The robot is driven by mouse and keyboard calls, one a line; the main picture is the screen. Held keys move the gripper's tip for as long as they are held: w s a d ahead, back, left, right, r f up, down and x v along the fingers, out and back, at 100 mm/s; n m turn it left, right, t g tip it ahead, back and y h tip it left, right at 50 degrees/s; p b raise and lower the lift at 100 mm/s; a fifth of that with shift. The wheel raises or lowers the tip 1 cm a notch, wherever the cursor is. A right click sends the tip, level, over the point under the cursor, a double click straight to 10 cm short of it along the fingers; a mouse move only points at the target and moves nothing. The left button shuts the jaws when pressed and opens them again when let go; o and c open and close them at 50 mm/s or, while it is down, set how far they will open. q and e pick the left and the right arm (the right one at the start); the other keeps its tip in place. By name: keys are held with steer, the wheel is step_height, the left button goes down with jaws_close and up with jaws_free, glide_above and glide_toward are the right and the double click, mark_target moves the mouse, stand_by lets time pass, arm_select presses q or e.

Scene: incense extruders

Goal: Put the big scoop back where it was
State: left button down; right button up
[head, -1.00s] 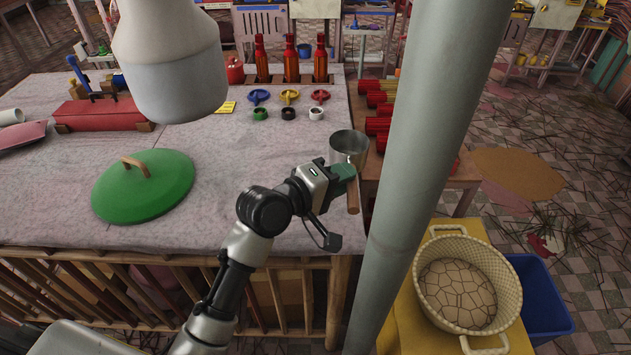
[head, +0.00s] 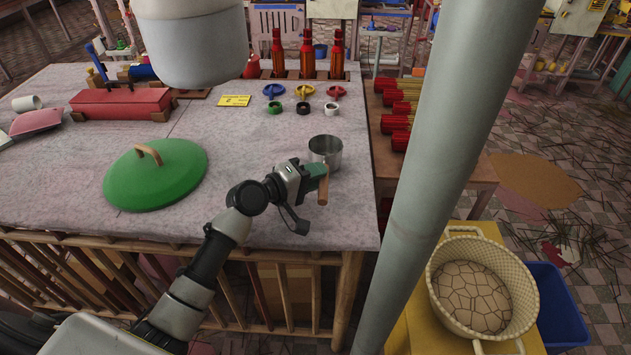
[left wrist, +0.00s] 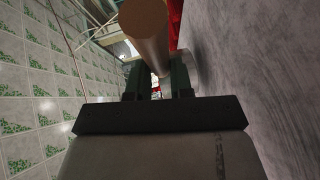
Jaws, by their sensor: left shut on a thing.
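The big scoop has a metal cup (head: 325,151) and a brown wooden handle (head: 322,190). In the head view it is over the right part of the pale table, with the cup on the far side of my left gripper (head: 318,177). My left gripper is shut on the handle. In the left wrist view the round handle (left wrist: 146,35) passes between the two dark green fingers (left wrist: 158,82), and the cup is mostly hidden behind them. I cannot tell whether the cup touches the table. My right gripper is not in view.
A green lid (head: 155,175) lies on the table (head: 240,135) at left. Red bundles (head: 397,122) lie on a side table at right. A grey pole (head: 430,150) stands in front. A basket (head: 483,290) is at lower right.

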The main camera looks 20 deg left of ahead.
arm_select(q)
steer(key=shift+f, duration=0.8)
steer(key=shift+f, duration=0.2)
steer(key=c, duration=1)
jaws_free()
steer(key=shift+r, duration=0.1)
